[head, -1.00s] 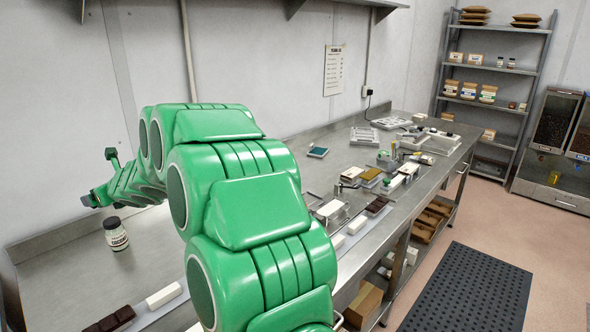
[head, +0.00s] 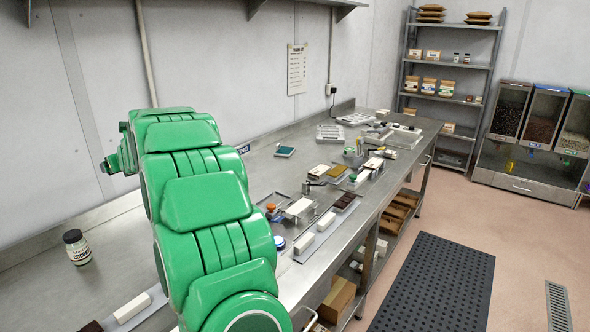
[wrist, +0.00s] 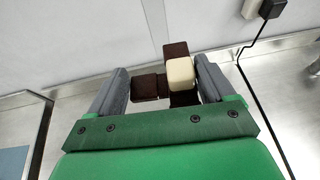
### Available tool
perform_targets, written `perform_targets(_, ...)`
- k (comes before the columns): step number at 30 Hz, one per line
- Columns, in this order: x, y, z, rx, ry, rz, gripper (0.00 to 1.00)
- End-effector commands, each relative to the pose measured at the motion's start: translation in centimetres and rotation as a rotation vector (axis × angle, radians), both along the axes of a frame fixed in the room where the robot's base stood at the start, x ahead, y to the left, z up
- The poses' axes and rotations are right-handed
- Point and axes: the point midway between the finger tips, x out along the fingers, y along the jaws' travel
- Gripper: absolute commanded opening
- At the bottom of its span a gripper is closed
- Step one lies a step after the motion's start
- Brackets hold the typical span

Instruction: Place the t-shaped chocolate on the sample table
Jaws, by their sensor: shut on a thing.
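In the wrist view my gripper (wrist: 162,85) has its two grey fingers closed on the t-shaped chocolate (wrist: 148,87). The chocolate is made of dark brown cubes with one cream cube (wrist: 180,73), and part of it is hidden behind the gripper's green edge. In the head view my green arm reaches to the left and hides the chocolate. No table that I can tell is the sample table shows in either view.
A long steel bench (head: 240,178) carries a labelled jar (head: 77,248), white and brown bars, trays and small tools. A shelf rack (head: 449,85) and bean dispensers (head: 532,125) stand at the back right. A black floor mat (head: 437,285) lies right of the bench on open floor.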

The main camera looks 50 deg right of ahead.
Motion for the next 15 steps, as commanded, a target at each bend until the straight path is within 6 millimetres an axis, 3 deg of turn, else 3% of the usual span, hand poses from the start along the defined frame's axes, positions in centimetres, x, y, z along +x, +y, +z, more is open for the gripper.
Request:
perform_targets(6,0.0,-6.6,-0.5,-0.001,-0.002,-0.111,0.50)
perform_targets(10,-0.3,-9.6,-0.9,-0.001,-0.002,-0.165,0.50)
perform_targets(15,-0.5,-11.5,-1.3,-0.002,0.000,-0.199,0.50)
